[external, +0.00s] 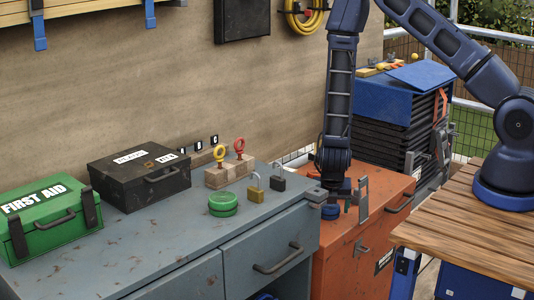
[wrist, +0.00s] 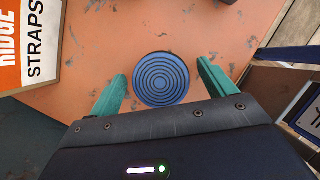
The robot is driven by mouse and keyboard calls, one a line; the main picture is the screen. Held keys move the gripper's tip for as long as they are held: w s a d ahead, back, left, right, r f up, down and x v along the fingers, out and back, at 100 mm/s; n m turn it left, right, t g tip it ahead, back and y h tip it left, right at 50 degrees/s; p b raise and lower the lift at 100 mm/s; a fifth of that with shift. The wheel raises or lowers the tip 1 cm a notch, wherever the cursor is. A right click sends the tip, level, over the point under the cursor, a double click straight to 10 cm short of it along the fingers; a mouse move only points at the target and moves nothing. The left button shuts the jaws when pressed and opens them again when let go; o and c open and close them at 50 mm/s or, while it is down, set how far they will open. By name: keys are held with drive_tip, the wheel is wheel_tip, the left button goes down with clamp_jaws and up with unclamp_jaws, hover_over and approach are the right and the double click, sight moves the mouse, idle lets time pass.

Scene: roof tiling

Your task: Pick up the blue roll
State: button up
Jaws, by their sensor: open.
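The blue roll (wrist: 161,79) is a round blue disc with concentric rings on top, lying on the orange chest's lid (wrist: 220,30). In the external view the blue roll (external: 331,211) shows low under my gripper, partly covered by it. My gripper (wrist: 161,85) is open in the wrist view, its teal fingers to the left and right of the roll with a gap on each side. In the external view my gripper (external: 337,190) points down just above the roll.
A grey bench (external: 150,240) stands to the left, with a green roll (external: 223,204), padlocks (external: 256,188), a black box (external: 140,176) and a green first aid box (external: 48,218). A sign (wrist: 30,40) stands left of the roll. A wooden table (external: 480,230) is at the right.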

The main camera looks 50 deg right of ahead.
drive_tip(key=shift+f, duration=0.1)
drive_tip(key=c, duration=1.1)
